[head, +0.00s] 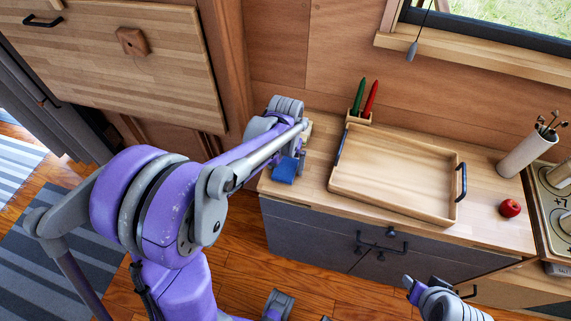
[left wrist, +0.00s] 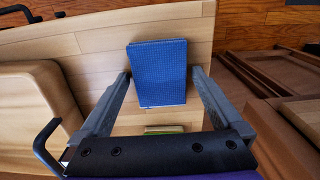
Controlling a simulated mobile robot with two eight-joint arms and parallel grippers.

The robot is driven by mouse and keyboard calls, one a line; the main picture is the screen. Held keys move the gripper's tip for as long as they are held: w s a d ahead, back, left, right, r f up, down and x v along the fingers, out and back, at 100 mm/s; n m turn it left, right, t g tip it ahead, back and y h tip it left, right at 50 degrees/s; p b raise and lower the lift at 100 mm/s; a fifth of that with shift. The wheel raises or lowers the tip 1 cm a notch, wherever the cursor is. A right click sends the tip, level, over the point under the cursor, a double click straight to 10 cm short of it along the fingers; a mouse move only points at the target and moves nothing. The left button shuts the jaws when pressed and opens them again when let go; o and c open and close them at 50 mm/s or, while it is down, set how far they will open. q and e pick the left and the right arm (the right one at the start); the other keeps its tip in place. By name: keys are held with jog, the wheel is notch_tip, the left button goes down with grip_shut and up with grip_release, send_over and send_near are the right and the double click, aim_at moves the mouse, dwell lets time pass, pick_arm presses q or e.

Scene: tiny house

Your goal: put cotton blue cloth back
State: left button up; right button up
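The blue cloth (head: 286,170) lies folded at the left end of the wooden counter, partly hidden by my left arm in the head view. My left gripper (left wrist: 161,73) is open over the counter, with its fingertips on either side of the cloth (left wrist: 158,70) in the left wrist view. I cannot tell whether a finger touches it. Part of my right arm (head: 440,300) shows at the bottom right of the head view, but its fingers cannot be made out.
A wooden tray (head: 395,172) with black handles fills the middle of the counter. Behind it stands a small holder (head: 357,117) with a green and a red item. A red apple (head: 510,208) and a utensil canister (head: 527,152) are at right. A green-yellow item (left wrist: 164,129) lies near the cloth.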

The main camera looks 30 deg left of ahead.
aim_at(286, 167)
pick_arm(q)
jog(key=shift+r, duration=0.2)
notch_tip(286, 167, up, 12)
jog(key=p, duration=0.1)
jog(key=s+d+f+m+t, duration=0.1)
jog(key=s+d+f+t, duration=0.1)
jog(key=s, duration=0.6)
jog(key=s+d+f+m+t, duration=0.1)
jog(key=s+d+f+t, duration=0.2)
jog(key=s, duration=0.5)
jog(key=shift+d+m, duration=0.3)
jog(key=shift+d, duration=0.6)
